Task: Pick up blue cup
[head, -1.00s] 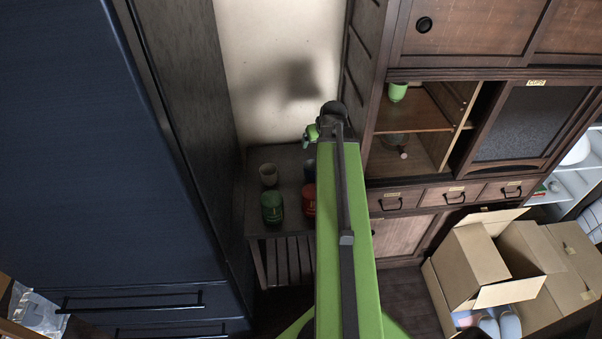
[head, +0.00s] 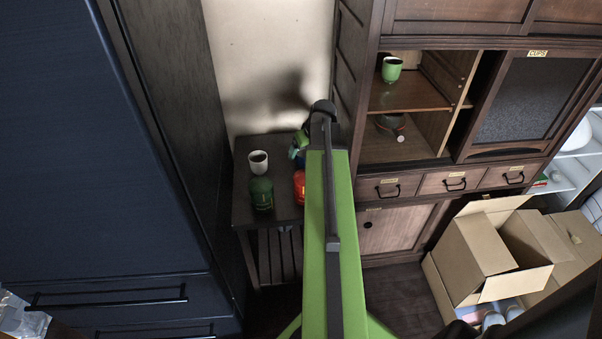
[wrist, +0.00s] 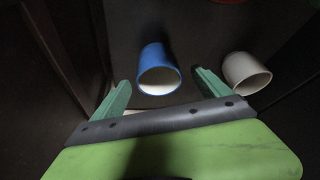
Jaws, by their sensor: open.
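The blue cup (wrist: 157,71) shows in the wrist view, ahead of and between the two green fingers, with its white inside facing the camera. My gripper (wrist: 158,92) is open and empty, and the cup stands just beyond its fingertips. In the head view my gripper (head: 300,146) is small and partly hidden behind my arm, over the dark side table (head: 241,213). The blue cup cannot be made out clearly in the head view.
A white cup (head: 258,162), a green canister (head: 261,194) and a red canister (head: 299,187) stand on the table. The white cup (wrist: 246,72) is close to the right finger. A dark cabinet (head: 175,130) flanks the left; a wooden cupboard (head: 390,219) flanks the right.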

